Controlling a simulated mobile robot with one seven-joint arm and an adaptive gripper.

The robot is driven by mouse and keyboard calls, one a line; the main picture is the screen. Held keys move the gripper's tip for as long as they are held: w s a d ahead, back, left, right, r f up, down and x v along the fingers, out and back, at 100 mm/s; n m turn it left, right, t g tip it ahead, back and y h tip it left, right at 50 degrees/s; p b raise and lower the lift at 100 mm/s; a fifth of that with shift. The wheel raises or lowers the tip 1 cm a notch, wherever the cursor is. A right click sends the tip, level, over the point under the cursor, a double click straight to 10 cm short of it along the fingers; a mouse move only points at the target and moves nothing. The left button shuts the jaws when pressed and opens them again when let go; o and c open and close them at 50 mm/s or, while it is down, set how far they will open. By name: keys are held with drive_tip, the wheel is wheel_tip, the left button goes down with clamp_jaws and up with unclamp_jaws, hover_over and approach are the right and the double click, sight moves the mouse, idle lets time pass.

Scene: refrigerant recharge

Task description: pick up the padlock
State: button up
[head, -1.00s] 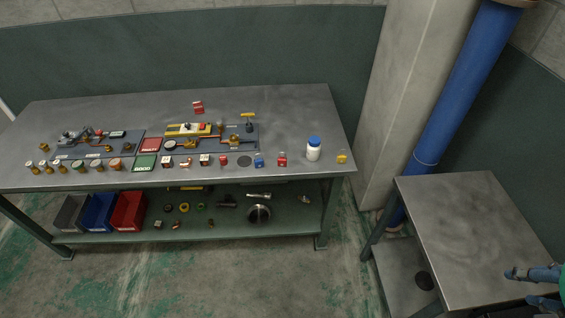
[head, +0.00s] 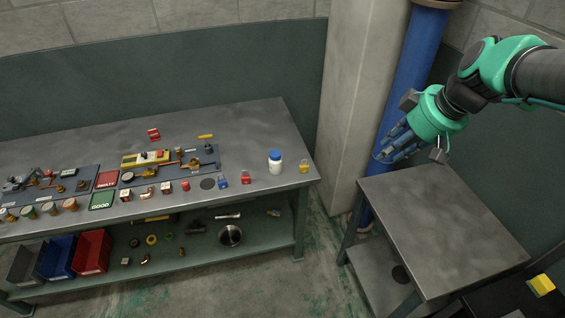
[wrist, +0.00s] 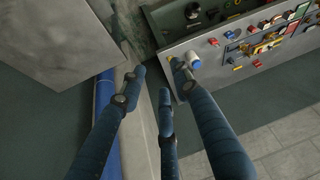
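Several small padlock-shaped items stand along the front of the long workbench. In the head view they are a red one (head: 246,177), a blue one (head: 222,182) and another red one (head: 185,186). A small yellow item (head: 304,167), perhaps also a padlock, stands alone near the bench's right corner; details are too small to tell which is meant. My gripper (head: 392,150) is raised above the small side table, right of the bench and away from these items. Its three blue fingers are spread and empty, also in the wrist view (wrist: 152,88).
A white bottle with a blue cap (head: 275,164) stands just left of the yellow item. A concrete pillar (head: 350,100) and blue pipe (head: 405,85) rise beyond the bench's right end. The side table (head: 440,225) is bare. Bins (head: 92,252) sit on the lower shelf.

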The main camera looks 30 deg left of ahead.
drive_tip(key=w+a+f+n+g+y, duration=0.1)
drive_tip(key=w+a+f+n, duration=0.4)
drive_tip(key=a, duration=0.6)
drive_tip(key=w+a+f+n+g, duration=0.1)
drive_tip(key=a+f+n, duration=0.1)
drive_tip(key=a+f, duration=0.65)
drive_tip(key=w+a+f+n+g+y, duration=0.1)
drive_tip(key=w+a+f+n+g, duration=0.25)
drive_tip(key=a, duration=0.95)
drive_tip(key=s+a+f+n, duration=0.2)
drive_tip(key=a+f+n, duration=0.2)
drive_tip(key=a+f, duration=0.6)
drive_tip(key=shift+s+a+f+t+y, duration=0.15)
drive_tip(key=shift+s+f+t+y, duration=0.2)
drive_tip(key=shift+f+y, duration=0.05)
drive_tip(key=shift+f, duration=0.1)
approach(245, 177)
drive_tip(key=shift+s+a+f, duration=0.1)
drive_tip(key=shift+s+a, duration=0.05)
drive_tip(key=shift+a, duration=0.55)
drive_tip(key=shift+s+a+f, duration=0.15)
drive_tip(key=shift+a, duration=0.55)
drive_tip(key=shift+f, duration=0.1)
drive_tip(key=shift+b+x, duration=0.45)
drive_tip(key=shift+x, duration=2.05)
